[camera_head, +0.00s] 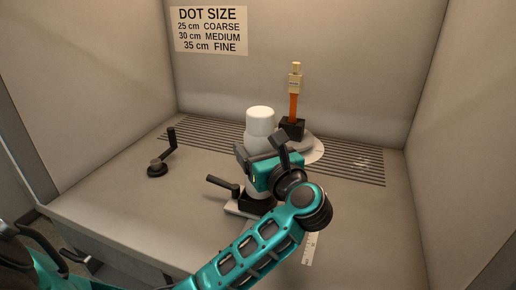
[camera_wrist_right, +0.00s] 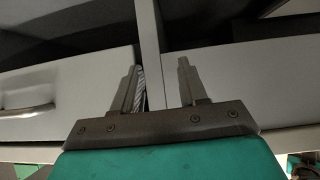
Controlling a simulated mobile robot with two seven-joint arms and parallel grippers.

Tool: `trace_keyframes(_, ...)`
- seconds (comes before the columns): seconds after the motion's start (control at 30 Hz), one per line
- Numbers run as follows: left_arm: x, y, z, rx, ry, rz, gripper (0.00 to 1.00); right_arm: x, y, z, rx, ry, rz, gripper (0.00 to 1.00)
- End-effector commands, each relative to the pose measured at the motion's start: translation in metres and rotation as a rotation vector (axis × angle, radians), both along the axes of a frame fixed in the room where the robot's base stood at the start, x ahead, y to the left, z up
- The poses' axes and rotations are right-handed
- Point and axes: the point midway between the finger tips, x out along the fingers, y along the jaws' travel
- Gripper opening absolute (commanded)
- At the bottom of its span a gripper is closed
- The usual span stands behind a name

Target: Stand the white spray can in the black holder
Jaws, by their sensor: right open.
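The white spray can (camera_head: 260,122) stands upright in the head view, near the middle of the booth. My left gripper (camera_head: 262,155) is at its body, with a dark finger on either side. The gripper hides much of the can's lower part, and I cannot tell whether the fingers press on it. The black holder (camera_head: 258,203) with a side lever is directly below, on a pale plate. I cannot tell whether the can's bottom is seated in it. My right gripper (camera_wrist_right: 160,88) is open and empty in the right wrist view.
An orange tool with a tan top (camera_head: 294,105) stands in a black block behind the can, beside a pale disc (camera_head: 314,150). A black crank (camera_head: 160,160) is at left. A slotted grille (camera_head: 350,168) crosses the back. Pale drawer fronts (camera_wrist_right: 60,95) lie beyond my right gripper.

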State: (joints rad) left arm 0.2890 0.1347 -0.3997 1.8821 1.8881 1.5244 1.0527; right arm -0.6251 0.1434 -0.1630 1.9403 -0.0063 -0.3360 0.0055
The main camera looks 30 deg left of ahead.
Motion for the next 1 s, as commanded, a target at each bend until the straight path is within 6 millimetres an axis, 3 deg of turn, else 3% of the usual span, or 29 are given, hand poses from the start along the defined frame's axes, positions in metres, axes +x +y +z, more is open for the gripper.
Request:
trace_keyframes(0.67, 0.000, 0.000, -0.018, 0.000, -0.002, 0.000, 0.43, 0.000, 0.000, -0.018, 0.000, 0.000, 0.000, 0.43)
trace_keyframes(1.0, 0.000, 0.000, -0.018, 0.001, -0.002, 0.000, 0.43, 0.000, 0.000, -0.018, 0.000, 0.000, 0.000, 0.43)
